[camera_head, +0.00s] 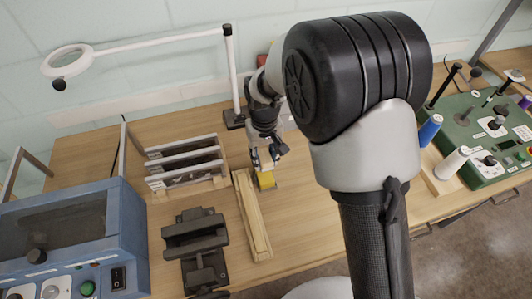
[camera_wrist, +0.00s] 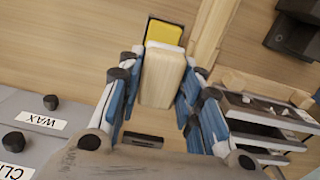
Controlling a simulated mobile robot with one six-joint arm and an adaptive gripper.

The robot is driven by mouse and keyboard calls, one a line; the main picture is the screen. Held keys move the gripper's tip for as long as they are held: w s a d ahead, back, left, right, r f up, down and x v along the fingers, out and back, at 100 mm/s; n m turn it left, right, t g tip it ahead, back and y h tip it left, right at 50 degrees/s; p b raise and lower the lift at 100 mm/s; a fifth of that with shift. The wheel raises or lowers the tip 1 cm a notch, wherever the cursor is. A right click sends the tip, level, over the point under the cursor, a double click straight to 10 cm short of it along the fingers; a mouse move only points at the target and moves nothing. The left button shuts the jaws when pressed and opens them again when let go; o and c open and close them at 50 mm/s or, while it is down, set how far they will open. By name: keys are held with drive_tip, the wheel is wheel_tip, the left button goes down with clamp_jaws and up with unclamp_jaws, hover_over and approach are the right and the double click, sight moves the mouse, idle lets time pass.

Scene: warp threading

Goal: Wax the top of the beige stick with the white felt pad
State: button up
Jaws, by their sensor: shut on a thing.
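My gripper (camera_head: 264,160) is shut on a pale wooden block (camera_wrist: 162,80), held between its blue-padded fingers in the wrist view (camera_wrist: 160,92). The white felt pad (camera_wrist: 165,46) shows as a thin strip at the block's far end. Just beyond it lies a yellow block (camera_wrist: 165,32) with a dark edge, also seen in the head view (camera_head: 266,181). I cannot tell whether the felt touches it. The beige stick (camera_head: 252,215) lies lengthwise on the table in the head view, and part of it shows in the wrist view (camera_wrist: 212,35), beside the yellow block.
A rack with several dark slats (camera_head: 185,165) stands left of the stick. A dark vise-like fixture (camera_head: 196,245) and a blue machine (camera_head: 75,240) are further left. A green panel (camera_head: 480,130) and spools (camera_head: 430,130) stand at right. A lamp arm (camera_head: 160,42) rises behind.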

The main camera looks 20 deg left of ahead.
sight(265, 175)
drive_tip(key=shift+s+d+f+b, duration=0.1)
drive_tip(key=shift+s+f+b, duration=0.1)
drive_tip(key=shift+f+b, duration=1.9)
drive_tip(key=shift+f, duration=0.75)
drive_tip(key=shift+f, duration=0.6)
drive_tip(key=shift+r, duration=0.1)
drive_tip(key=shift+r+p, duration=2.3)
drive_tip(key=shift+r, duration=1.2)
